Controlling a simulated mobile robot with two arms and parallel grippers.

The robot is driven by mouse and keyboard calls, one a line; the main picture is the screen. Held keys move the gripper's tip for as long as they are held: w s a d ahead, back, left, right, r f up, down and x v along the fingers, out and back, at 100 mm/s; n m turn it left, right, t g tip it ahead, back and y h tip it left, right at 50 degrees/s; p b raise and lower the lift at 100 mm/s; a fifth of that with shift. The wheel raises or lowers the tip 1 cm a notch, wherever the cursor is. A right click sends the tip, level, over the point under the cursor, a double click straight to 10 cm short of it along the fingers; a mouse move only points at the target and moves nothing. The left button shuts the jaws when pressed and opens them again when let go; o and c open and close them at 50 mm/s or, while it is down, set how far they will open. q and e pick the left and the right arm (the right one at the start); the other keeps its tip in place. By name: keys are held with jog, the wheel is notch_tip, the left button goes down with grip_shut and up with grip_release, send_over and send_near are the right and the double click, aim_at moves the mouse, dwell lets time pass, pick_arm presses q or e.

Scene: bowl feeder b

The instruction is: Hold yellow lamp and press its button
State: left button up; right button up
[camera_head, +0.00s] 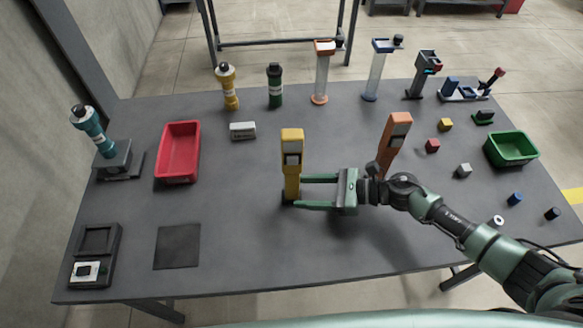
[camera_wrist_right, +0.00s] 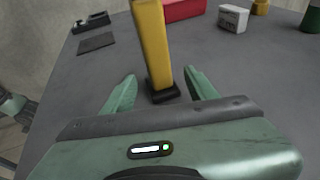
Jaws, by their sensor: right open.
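The yellow lamp (camera_head: 291,170) stands upright on the table near its middle, on a small black base. It also shows in the right wrist view (camera_wrist_right: 150,45), where its top is cut off. My right gripper (camera_head: 298,191) is open and comes in from the right at the lamp's lower part. In the right wrist view its two fingers (camera_wrist_right: 160,85) lie to either side of the lamp's post, with gaps visible. The button cannot be made out. My left gripper is not in view.
An orange lamp (camera_head: 393,141) stands right of the yellow one, behind my right arm. A red bin (camera_head: 161,165) and a white box (camera_head: 243,130) are at left. A dark mat (camera_head: 177,247) lies front left. A green bin (camera_head: 511,150) is far right. The front middle is clear.

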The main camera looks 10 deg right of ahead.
aim_at(297, 192)
jog(key=x, duration=0.2)
jog(key=shift+a+f+b, duration=0.15)
jog(key=shift+a+b, duration=0.2)
jog(key=shift+b, duration=0.05)
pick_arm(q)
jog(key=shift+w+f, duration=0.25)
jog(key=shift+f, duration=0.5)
pick_arm(e)
jog(key=shift+w+a, duration=0.15)
jog(key=shift+a, duration=0.05)
grip_shut()
dwell(0.5)
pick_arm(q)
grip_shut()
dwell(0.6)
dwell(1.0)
